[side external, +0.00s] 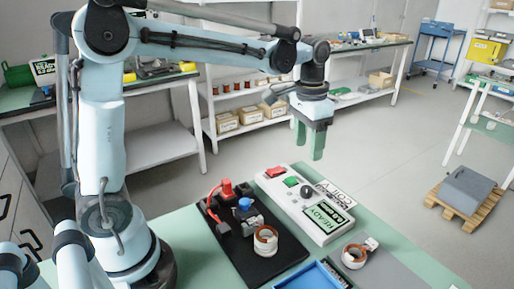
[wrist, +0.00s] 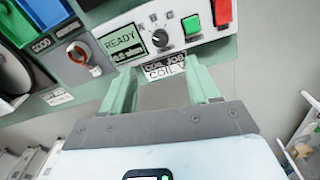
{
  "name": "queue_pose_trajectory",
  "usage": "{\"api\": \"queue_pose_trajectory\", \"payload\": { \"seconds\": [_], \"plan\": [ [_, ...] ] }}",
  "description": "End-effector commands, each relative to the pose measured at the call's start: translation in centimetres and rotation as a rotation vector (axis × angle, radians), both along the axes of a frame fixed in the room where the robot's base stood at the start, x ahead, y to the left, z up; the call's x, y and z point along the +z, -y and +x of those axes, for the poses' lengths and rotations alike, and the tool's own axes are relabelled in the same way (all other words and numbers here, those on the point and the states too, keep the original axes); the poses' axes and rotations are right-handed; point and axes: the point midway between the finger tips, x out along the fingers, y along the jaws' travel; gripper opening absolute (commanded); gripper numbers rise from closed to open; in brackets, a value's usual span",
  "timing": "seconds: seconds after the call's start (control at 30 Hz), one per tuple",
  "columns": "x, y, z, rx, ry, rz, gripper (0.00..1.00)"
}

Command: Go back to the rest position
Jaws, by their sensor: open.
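My gripper (side external: 311,140) is open and empty, with its green fingers pointing down. It hangs in the air beyond the back edge of the green table, behind the test box. In the wrist view its two green fingers (wrist: 162,88) stand apart with nothing between them. The test box (side external: 302,203) is white, with a red and a green button, a black knob and a display reading READY. It also shows at the top of the wrist view (wrist: 215,50).
A black mat (side external: 275,267) holds a copper-wound stator (side external: 265,241) beside a fixture with red and blue clips (side external: 240,207). Another stator (side external: 354,256) sits on a grey area at right. A blue tray (side external: 318,276) is at the front. Open floor lies behind the table.

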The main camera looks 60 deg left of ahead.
Motion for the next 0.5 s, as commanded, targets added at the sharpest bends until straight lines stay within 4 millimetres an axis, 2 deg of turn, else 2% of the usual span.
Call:
{"api": "queue_pose_trajectory", "payload": {
  "seconds": [0.27,0.5],
  "plan": [
    [1.1,-0.1,-4.6,0.064,0.189,0.005,0.6],
    [0.5,-0.3,-8.6,0.123,0.37,-0.002,0.6]
  ]
}}
